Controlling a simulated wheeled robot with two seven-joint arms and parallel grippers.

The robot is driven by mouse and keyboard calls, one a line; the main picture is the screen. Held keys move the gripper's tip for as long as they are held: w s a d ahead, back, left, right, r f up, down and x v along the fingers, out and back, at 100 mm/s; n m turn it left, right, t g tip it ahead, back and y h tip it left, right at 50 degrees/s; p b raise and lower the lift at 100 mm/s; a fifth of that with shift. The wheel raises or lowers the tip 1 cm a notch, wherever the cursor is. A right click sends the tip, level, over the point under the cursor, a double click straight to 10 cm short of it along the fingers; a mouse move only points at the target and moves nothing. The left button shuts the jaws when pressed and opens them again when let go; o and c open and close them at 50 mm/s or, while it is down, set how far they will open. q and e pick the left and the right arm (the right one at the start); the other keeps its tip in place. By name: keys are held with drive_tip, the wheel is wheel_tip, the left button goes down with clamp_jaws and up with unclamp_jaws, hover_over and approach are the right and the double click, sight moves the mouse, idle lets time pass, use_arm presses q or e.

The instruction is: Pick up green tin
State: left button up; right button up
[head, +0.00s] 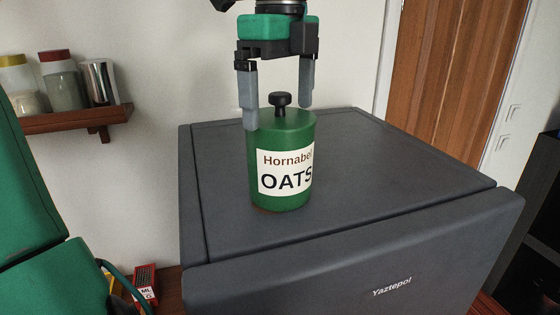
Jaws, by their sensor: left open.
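The green tin (284,136) stands upright on top of a dark grey appliance. It has a black knob on its lid and a white label that reads "Hornabel OATS". My left gripper (278,112) comes down from above, with its grey fingers pointing down. The fingers are open, one at the left edge of the tin and one behind the knob towards the right. The left finger overlaps the tin's upper left side in the picture; I cannot tell whether it touches. My right gripper is not in view.
The grey appliance (350,240), marked "Yaztepol", has a wide flat top with free room around the tin. A wooden wall shelf (75,118) at the left holds jars and a metal cup. A small red box (146,283) is at the lower left. A wooden door (440,60) is behind.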

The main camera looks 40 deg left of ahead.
sight(280, 116)
use_arm(q)
wheel_tip(280, 116, down, 4)
drive_tip(key=p, duration=0.2)
drive_tip(key=shift+r+p, duration=0.2)
drive_tip(key=shift+p, duration=0.2)
drive_tip(key=shift+a+f, duration=0.15)
drive_tip(key=shift+f, duration=0.45)
drive_tip(key=shift+d, duration=0.2)
drive_tip(key=c, duration=0.6)
drive_tip(key=shift+a, duration=0.1)
drive_tip(key=c, duration=1.1)
